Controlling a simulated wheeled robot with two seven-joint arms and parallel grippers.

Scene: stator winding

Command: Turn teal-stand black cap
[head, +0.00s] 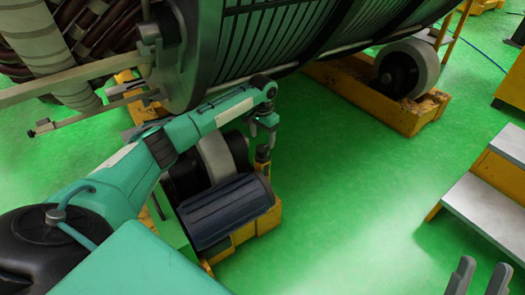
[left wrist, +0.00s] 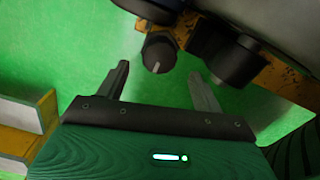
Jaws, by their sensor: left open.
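A round black cap (left wrist: 158,52) with a pale line across its face is in the left wrist view, just beyond and between my left fingertips. My left gripper (left wrist: 162,78) is open, with one finger on each side and a clear gap to the cap. In the head view my left gripper (head: 263,140) points down beside the yellow roller base, and I cannot make out the cap there. No teal stand can be clearly told apart. My right gripper (head: 480,279) shows two spread grey fingers at the lower right, empty and far from the cap.
The large ribbed stator drum (head: 290,35) rests above rollers on yellow bases (head: 385,105). Grey-topped steps (head: 485,205) stand at the right. The green floor (head: 340,200) between is clear.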

